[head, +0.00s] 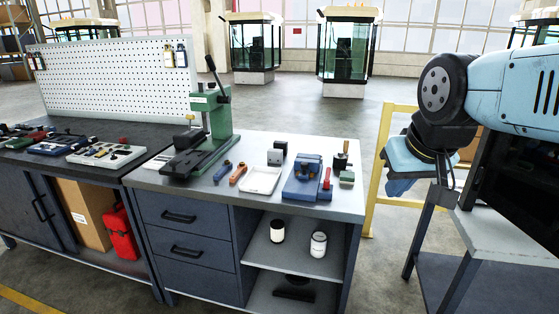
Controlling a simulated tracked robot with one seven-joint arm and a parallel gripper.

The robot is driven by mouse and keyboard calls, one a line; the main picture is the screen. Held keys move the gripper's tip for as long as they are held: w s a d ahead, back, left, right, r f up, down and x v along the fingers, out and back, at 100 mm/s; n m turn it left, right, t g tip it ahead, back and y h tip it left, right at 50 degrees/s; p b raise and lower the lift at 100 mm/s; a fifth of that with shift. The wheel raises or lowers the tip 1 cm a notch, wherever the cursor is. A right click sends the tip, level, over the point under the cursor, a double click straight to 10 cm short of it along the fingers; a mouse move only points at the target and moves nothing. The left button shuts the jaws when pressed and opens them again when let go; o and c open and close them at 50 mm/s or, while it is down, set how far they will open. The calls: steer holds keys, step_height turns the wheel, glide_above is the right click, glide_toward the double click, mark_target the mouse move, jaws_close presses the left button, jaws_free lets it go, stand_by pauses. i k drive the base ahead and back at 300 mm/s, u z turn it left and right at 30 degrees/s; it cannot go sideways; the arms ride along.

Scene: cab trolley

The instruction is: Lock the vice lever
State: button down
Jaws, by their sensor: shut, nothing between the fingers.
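A small blue vice (303,183) sits on the grey top of the right-hand bench, near its front edge. A red lever (326,183) stands at the vice's right side, roughly upright. Its exact setting is too small to read. My gripper (446,190) hangs at the right under my light blue and black arm, well to the right of the vice and apart from it. The fingers are small and partly lost against dark parts behind; they look shut and empty.
A green press (212,125) with a raised black lever stands left of the vice. A white tray (261,180), an orange tool (238,174) and a dark block (342,160) lie close by. A yellow rail (372,190) stands between the bench and my arm.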

mark_target(326, 184)
steer(key=u, duration=0.2)
steer(key=i, duration=0.95)
steer(key=z, duration=0.15)
